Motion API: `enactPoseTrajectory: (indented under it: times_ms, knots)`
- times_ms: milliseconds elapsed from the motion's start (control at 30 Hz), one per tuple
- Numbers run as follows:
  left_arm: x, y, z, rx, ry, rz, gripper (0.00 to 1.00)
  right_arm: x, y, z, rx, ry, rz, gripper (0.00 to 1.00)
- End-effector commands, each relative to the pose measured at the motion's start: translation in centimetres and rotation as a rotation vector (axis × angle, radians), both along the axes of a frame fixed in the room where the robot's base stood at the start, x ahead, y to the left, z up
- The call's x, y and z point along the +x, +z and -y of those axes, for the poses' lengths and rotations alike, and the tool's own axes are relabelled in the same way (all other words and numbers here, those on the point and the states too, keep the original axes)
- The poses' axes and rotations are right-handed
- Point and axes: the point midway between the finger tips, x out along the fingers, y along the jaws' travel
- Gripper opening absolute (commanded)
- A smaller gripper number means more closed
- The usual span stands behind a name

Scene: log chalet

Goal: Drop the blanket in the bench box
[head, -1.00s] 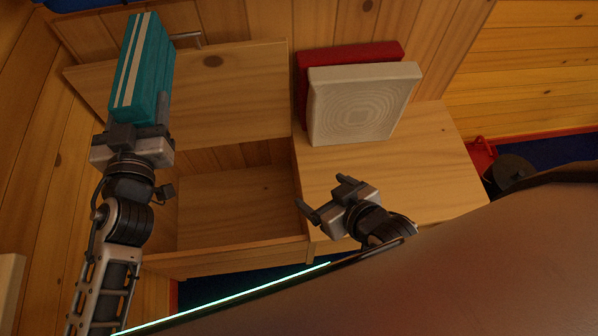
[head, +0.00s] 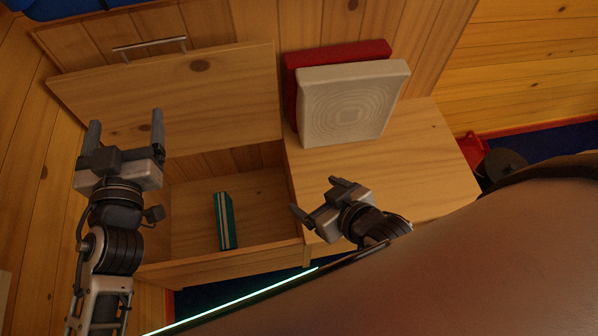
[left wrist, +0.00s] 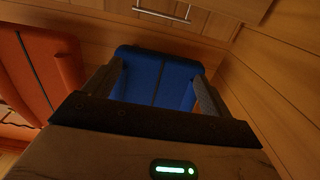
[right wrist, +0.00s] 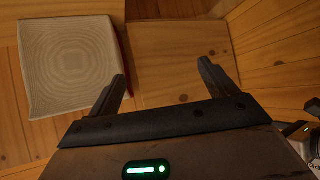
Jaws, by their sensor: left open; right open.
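The teal blanket (head: 225,220) with pale stripes is inside the open bench box (head: 272,252), standing on a narrow side near the middle of the compartment. The box's lid (head: 170,100) is raised at the back, with a metal handle near its top edge. My left gripper (head: 125,128) is open and empty, to the left of the compartment and in front of the lid. My right gripper (head: 314,196) is open and empty, over the front of the closed right part of the bench. The blanket does not show in either wrist view.
A white patterned cushion (head: 350,105) leans against a red cushion (head: 290,75) on the closed bench top (head: 425,150). The white cushion also shows in the right wrist view (right wrist: 70,65). A red object (head: 468,150) is beyond the bench's right end.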

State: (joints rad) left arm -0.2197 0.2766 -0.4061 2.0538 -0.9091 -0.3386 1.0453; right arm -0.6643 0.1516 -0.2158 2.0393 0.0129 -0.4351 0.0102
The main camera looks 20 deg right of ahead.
Motion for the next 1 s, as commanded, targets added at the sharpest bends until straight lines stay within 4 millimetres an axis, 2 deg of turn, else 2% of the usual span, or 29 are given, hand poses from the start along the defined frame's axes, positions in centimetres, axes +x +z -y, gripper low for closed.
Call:
enactPoseTrajectory:
  times_ms: [200,500,700,1000]
  knots:
    - [-5.0,-0.5,-0.9,-0.003,0.000,-0.006,0.84,0.1,-1.1,-0.2,0.009,0.000,0.002,0.84]
    - [-10.7,-0.4,-2.1,-0.003,0.002,-0.005,0.84,0.6,-1.3,-0.7,0.050,-0.005,0.029,0.84]
    - [-12.8,-0.2,-2.5,-0.003,0.001,-0.003,0.84,0.5,-1.5,-1.0,0.073,-0.014,0.032,0.84]
    - [-13.4,0.1,-2.6,0.001,0.000,0.001,0.84,0.6,-1.2,-1.1,0.082,-0.017,0.039,0.84]
